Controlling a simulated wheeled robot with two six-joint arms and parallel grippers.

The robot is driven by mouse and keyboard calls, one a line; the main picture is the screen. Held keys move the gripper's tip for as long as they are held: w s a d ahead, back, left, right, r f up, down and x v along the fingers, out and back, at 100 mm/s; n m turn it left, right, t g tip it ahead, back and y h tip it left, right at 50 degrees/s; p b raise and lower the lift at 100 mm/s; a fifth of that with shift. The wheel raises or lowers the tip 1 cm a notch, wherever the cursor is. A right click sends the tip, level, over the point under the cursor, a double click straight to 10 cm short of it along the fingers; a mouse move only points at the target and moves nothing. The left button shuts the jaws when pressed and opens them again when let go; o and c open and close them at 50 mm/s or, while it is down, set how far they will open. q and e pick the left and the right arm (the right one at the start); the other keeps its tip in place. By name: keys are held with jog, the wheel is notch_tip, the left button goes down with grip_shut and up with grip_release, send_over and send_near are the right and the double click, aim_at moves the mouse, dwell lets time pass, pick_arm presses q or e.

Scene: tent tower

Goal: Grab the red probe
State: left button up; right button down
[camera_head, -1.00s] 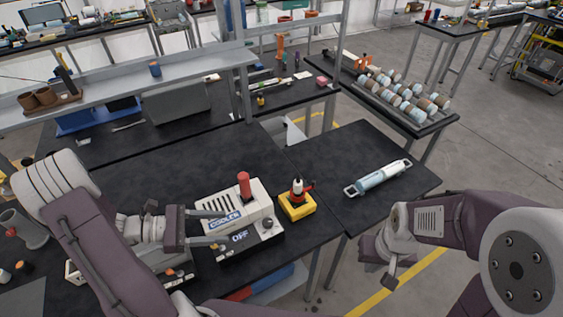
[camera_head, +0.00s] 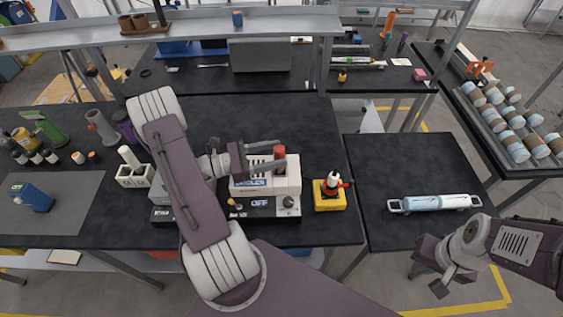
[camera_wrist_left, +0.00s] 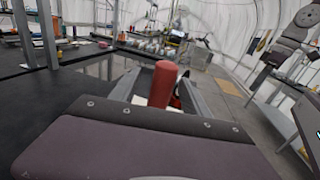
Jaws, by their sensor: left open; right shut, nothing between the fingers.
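The red probe (camera_head: 280,153) is a short red cylinder standing upright in the white cooler (camera_head: 291,181), which is marked OFF. My left gripper (camera_head: 275,155) is open, with its two fingers stretched toward the probe at its height. In the left wrist view the probe (camera_wrist_left: 163,84) stands upright between the two fingers, and I cannot tell whether either finger touches it. My right gripper (camera_head: 431,278) is shut and empty, low beside the front of the right table, away from the probe.
A yellow block (camera_head: 329,198) with a black and white tool stands just right of the cooler. A pale blue cylinder with handles (camera_head: 434,203) lies on the right table. A white block with holes (camera_head: 134,177) stands left of my left arm. The table behind the cooler is clear.

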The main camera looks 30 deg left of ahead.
pick_arm(q)
jog(key=p+x, duration=0.1)
jog(key=x, duration=0.3)
jog(key=shift+d+r, duration=0.2)
jog(key=shift+d, duration=0.1)
grip_shut()
dwell(1.1)
